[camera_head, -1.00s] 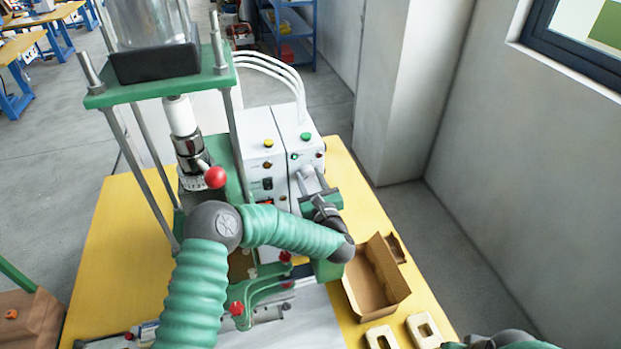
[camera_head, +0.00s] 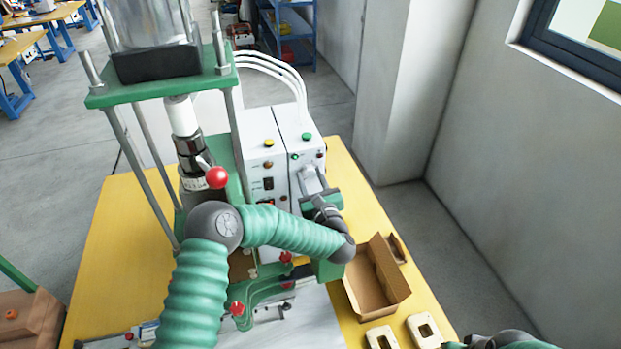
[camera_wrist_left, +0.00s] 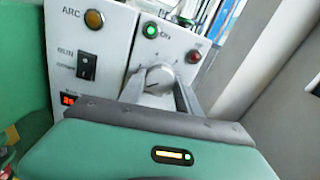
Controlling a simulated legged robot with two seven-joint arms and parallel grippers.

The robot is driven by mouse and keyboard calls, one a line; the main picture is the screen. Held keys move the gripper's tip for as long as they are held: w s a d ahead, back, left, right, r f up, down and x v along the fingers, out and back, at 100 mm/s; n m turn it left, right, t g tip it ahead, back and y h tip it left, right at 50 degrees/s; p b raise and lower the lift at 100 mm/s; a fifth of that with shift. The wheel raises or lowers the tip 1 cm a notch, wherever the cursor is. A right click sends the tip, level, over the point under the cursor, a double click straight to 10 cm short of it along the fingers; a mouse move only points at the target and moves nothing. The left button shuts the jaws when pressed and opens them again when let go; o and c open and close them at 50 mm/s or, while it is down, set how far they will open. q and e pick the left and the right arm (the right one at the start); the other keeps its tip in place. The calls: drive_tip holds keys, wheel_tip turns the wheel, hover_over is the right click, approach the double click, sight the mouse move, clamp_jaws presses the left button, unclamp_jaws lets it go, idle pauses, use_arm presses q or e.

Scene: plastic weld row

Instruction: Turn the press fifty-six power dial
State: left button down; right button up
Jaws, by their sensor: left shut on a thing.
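The power dial (camera_wrist_left: 158,79) is a round grey knob on the front of a white control box (camera_head: 303,143). In the left wrist view it sits between the two grey fingers of my left gripper (camera_wrist_left: 160,88), which is shut on it from both sides. In the head view my left gripper (camera_head: 313,181) reaches the right half of the box front, and its fingers largely hide the dial. Scale marks show around the dial, but the setting is too blurred to read. My right arm (camera_head: 500,341) shows only at the bottom right edge; its fingers cannot be made out.
A green press frame (camera_head: 160,90) with a red ball lever (camera_head: 216,177) stands left of the box. An open cardboard box (camera_head: 372,290) and pale frame-shaped parts (camera_head: 425,329) lie on the yellow table (camera_head: 120,240). A green lamp (camera_wrist_left: 151,30) is lit above the dial.

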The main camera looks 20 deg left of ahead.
use_arm(q)
drive_tip(key=shift+f, duration=0.25)
drive_tip(key=c, duration=1.1)
unclamp_jaws()
drive_tip(key=shift+s+d, duration=0.1)
drive_tip(key=shift+o, duration=1.1)
drive_tip(key=shift+r, duration=0.15)
drive_tip(key=shift+s+r, duration=0.15)
drive_tip(key=shift+d, duration=0.15)
drive_tip(key=b+v, duration=0.6)
drive_tip(key=v, duration=0.9)
drive_tip(key=shift+s+d, duration=0.25)
drive_tip(key=shift+d, duration=0.05)
drive_tip(key=shift+s+d, duration=0.3)
drive_tip(key=shift+s, duration=0.1)
